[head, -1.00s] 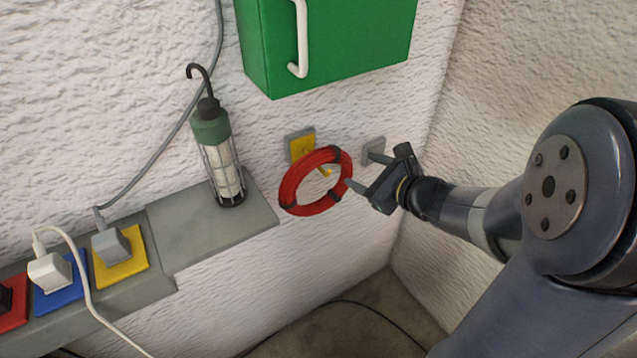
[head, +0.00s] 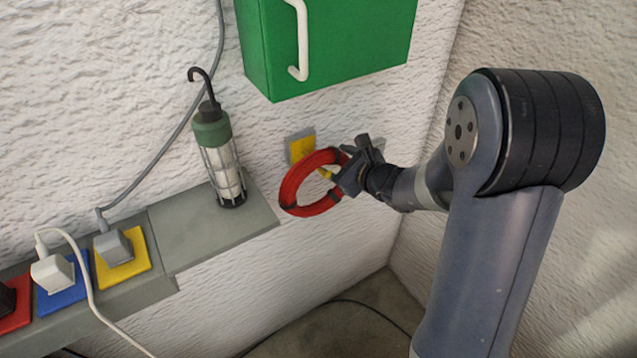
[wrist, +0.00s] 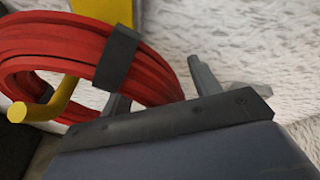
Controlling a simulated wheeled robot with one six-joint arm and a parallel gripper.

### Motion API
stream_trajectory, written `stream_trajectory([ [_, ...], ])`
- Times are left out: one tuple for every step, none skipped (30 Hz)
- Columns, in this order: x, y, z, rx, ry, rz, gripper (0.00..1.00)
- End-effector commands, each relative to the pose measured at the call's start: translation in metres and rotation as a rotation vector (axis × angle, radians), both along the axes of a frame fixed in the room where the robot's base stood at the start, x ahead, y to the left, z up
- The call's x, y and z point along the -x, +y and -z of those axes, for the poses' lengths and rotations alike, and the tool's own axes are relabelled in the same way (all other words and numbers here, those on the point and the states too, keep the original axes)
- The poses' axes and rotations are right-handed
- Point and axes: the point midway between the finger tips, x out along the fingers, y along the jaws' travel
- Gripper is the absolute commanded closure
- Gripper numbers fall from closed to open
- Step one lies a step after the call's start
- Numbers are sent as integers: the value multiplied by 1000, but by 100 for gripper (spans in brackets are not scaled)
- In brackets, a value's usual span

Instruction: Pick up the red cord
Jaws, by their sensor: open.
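The red cord (head: 292,190) is a coiled ring bound with dark bands, hanging on a yellow hook (head: 325,173) on the wall. It also shows large in the wrist view (wrist: 60,50), with the yellow hook (wrist: 52,105) passing through the ring. My gripper (head: 345,168) is at the right side of the coil. In the wrist view my gripper's two fingers (wrist: 160,90) are apart, with the right part of the coil reaching between them. Whether a finger touches the cord I cannot tell.
A green cabinet (head: 330,50) with a white handle is on the wall above. A caged lamp (head: 222,165) stands on a grey ledge (head: 195,235) at the left. Plugs (head: 113,245) sit on coloured plates further left. A side wall is close at the right.

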Motion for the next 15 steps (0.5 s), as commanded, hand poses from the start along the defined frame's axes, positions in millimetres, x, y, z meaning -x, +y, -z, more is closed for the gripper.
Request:
stream_trajectory([
  [-1,1,1,0,0,0,41],
  [-1,1,1,0,0,0,41],
  [-1,1,1,0,0,0,41],
  [-1,1,1,0,0,0,41],
  [-1,0,1,0,0,0,41],
  [-1,0,0,0,0,0,41],
  [-1,0,0,0,0,0,41],
  [-1,0,0,0,0,0,44],
  [-1,0,0,0,0,0,47],
  [-1,0,0,0,0,0,50],
  [-1,0,0,0,0,0,52],
  [-1,0,0,0,-1,1,55],
  [-1,0,0,0,0,0,58],
  [-1,0,0,0,-1,1,60],
  [-1,0,0,0,-1,1,64],
])
